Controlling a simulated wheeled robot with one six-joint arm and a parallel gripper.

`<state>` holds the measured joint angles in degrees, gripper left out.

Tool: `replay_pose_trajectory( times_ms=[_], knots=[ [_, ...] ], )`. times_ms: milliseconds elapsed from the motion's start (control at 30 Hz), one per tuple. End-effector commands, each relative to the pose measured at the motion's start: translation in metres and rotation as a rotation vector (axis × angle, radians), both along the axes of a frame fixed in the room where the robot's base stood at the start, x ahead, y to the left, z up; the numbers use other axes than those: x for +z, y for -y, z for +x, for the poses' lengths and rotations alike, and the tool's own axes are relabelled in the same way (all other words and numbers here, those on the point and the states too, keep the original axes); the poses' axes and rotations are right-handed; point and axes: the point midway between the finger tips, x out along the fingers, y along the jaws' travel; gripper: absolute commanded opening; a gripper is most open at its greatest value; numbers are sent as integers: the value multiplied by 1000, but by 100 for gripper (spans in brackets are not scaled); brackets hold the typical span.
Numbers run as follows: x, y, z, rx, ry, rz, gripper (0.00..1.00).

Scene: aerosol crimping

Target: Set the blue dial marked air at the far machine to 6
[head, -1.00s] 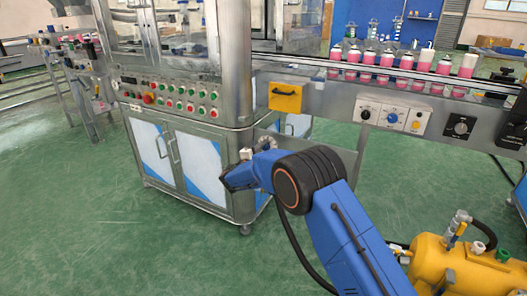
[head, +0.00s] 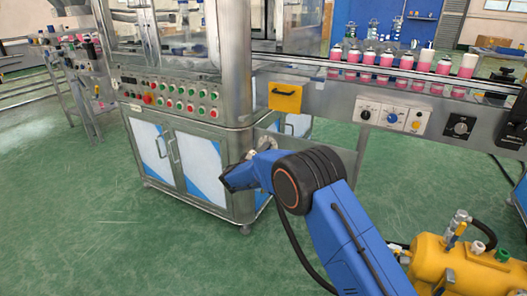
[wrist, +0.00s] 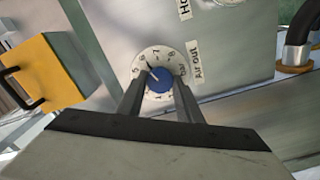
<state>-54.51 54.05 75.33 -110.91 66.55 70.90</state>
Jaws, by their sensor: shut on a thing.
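The blue dial (wrist: 159,80) sits on a round white scale plate (wrist: 144,62) in the wrist view. Figures run around the plate, and a label beside it seems to start with "AIR". The light mark on the dial points to the upper left, near the 6; the exact setting is too small to read. My gripper (wrist: 159,92) is shut on the dial, one finger on each side. In the head view my gripper (head: 228,180) is at the far machine, below the yellow box, and the dial is largely hidden there.
The yellow box (head: 285,97) with a black handle sticks out close by; it also shows in the wrist view (wrist: 48,72). A control panel with a similar blue knob (head: 392,118) is to the right. A yellow tank (head: 455,264) stands at front right. Green floor is clear at left.

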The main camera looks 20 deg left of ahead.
Motion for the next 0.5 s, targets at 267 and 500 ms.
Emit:
replay_pose_trajectory(
  times_ms=[267, 500],
  knots=[
    [-3, 1, -1, -2, -1, 30, 10],
    [-4, 1, -1, -2, -1, 30, 10]
  ],
)
